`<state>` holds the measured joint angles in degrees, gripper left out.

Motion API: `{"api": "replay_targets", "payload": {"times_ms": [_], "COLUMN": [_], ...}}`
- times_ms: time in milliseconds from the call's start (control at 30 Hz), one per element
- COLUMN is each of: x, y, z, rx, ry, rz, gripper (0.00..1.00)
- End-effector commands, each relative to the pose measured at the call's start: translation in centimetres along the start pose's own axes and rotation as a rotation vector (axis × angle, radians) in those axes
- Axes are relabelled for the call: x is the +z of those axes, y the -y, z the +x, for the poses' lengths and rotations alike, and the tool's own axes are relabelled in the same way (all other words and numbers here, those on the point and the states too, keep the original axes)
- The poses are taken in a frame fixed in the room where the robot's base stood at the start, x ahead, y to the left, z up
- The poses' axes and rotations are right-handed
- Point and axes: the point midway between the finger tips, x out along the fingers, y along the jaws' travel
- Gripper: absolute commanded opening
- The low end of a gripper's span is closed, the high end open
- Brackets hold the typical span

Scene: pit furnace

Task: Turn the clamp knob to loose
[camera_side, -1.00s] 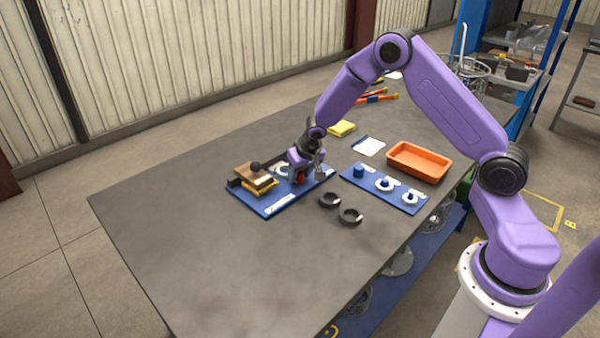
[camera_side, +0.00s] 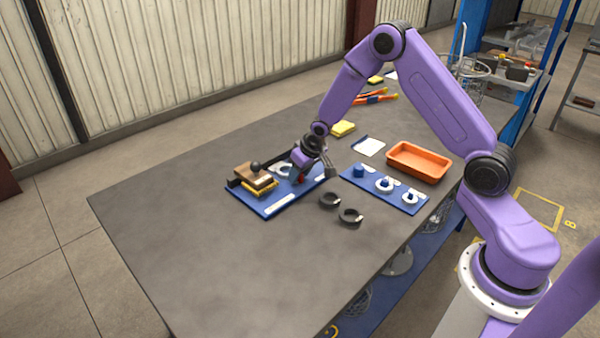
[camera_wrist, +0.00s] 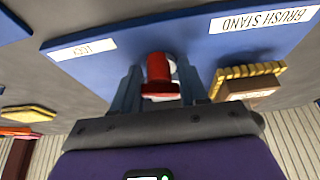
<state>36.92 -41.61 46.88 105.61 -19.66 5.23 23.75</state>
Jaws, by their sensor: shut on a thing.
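The clamp knob (camera_wrist: 160,75) is red and shows between my fingers in the wrist view, with a pale round part behind it. In the side view only a small red patch of the knob (camera_side: 301,179) shows, under my wrist. My gripper (camera_wrist: 160,88) is shut on the knob, one finger on each side. In the side view my gripper (camera_side: 299,176) is low over the right part of the blue board (camera_side: 272,208). How far the knob is turned cannot be told, and I see no readable loose mark.
A wooden brush (camera_side: 248,175) with yellow bristles sits at the board's left, by the "BRUSH STAND" label (camera_wrist: 262,19). A second blue board (camera_side: 408,207) with round fittings, an orange tray (camera_side: 420,161) and two black rings (camera_side: 350,217) are to the right. The front table is clear.

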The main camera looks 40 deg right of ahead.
Motion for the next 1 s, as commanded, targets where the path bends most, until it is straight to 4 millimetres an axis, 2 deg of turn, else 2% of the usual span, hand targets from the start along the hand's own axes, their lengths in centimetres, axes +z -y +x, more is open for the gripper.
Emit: {"api": "replay_targets", "payload": {"times_ms": [67, 100, 133, 433, 567, 767, 1000], "x": [0.1, 0.1, 0.1, 0.0, -0.1, -0.1, -0.1], "y": [-0.2, -0.2, -0.2, -0.1, -0.1, 0.0, -0.1], "z": [0.0, 0.0, 0.0, -0.1, -0.8, -3.5, -7.5], "rx": [0.002, 0.002, 0.003, 0.001, 0.002, 0.001, 0.001], "ry": [0.004, 0.004, 0.004, 0.002, 0.000, -0.002, -0.003], "rz": [0.003, 0.003, 0.003, 0.002, 0.002, 0.002, 0.002], "gripper": [0.13, 0.46, 0.52, 0.52, 0.52, 0.52, 0.52]}}
